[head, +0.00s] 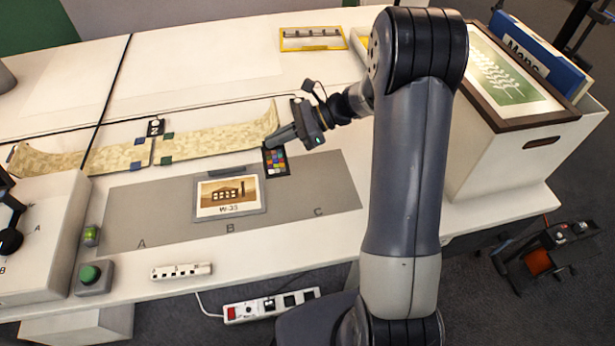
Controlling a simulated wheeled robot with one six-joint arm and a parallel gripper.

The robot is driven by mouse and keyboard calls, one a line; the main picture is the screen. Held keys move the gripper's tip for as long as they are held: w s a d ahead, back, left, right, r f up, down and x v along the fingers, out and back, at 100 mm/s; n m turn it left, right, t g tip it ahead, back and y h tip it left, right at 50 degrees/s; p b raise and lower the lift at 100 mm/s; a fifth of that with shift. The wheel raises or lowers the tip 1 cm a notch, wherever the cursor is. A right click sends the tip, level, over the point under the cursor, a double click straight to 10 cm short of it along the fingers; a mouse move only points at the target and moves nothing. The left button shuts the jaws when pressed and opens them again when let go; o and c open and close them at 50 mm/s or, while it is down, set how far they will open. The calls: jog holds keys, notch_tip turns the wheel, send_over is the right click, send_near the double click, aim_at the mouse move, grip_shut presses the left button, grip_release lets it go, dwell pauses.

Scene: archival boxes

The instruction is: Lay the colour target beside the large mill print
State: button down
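The colour target (276,161), a small black card with coloured patches, is just right of and above the print, over the mat's back edge. My gripper (275,141) reaches in from the right, its fingertips at the card's top edge. I cannot tell whether the fingers grip the card, or whether it rests on the surface or is slightly raised.
A long mottled beige strip (210,142) with clips lies behind the mat. A yellow-framed item (313,38) lies at the back. A white box (520,150) with a framed leaf print stands right. A green button (90,274) and small white strip (181,271) are in front. Mat area C is clear.

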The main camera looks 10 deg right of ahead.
jog(key=f, duration=1)
jog(key=shift+w+d+b, duration=0.15)
jog(key=shift+d+b, duration=0.2)
jog(key=shift+f, duration=0.25)
jog(key=c, duration=1.7)
grip_release()
jog(key=shift+r, duration=0.1)
jog(key=shift+r, duration=0.25)
jog(key=v, duration=1.2)
